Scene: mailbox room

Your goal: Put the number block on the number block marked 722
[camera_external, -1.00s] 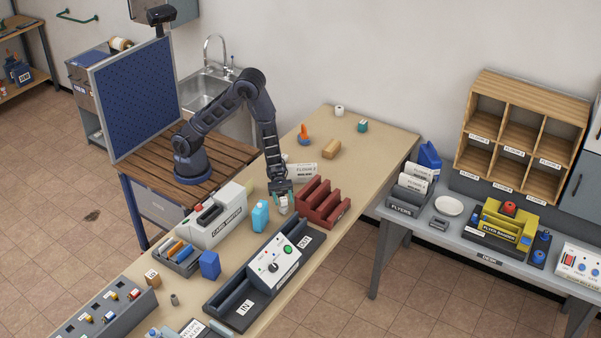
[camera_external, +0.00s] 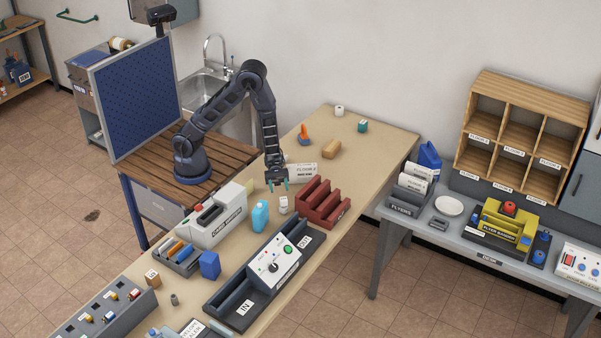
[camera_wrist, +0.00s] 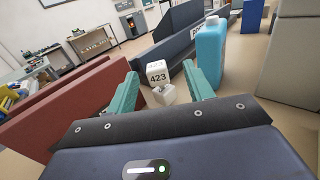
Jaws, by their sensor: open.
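A white number block marked 423 (camera_wrist: 157,73) shows in the wrist view. It sits on top of another white block (camera_wrist: 163,95), whose marking I cannot read; the upper block looks slightly turned on it. In the external view the small white stack (camera_external: 283,204) stands on the table beside the dark red rack. My gripper (camera_external: 278,186) is open and empty, above and slightly behind the stack. In the wrist view its teal fingers (camera_wrist: 160,88) are spread to either side of the stack, apart from it.
A light blue bottle (camera_external: 260,216) stands just left of the stack, and the dark red slotted rack (camera_external: 322,205) just right. A white card machine (camera_external: 217,216) is further left. A control-panel unit (camera_external: 274,262) lies in front.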

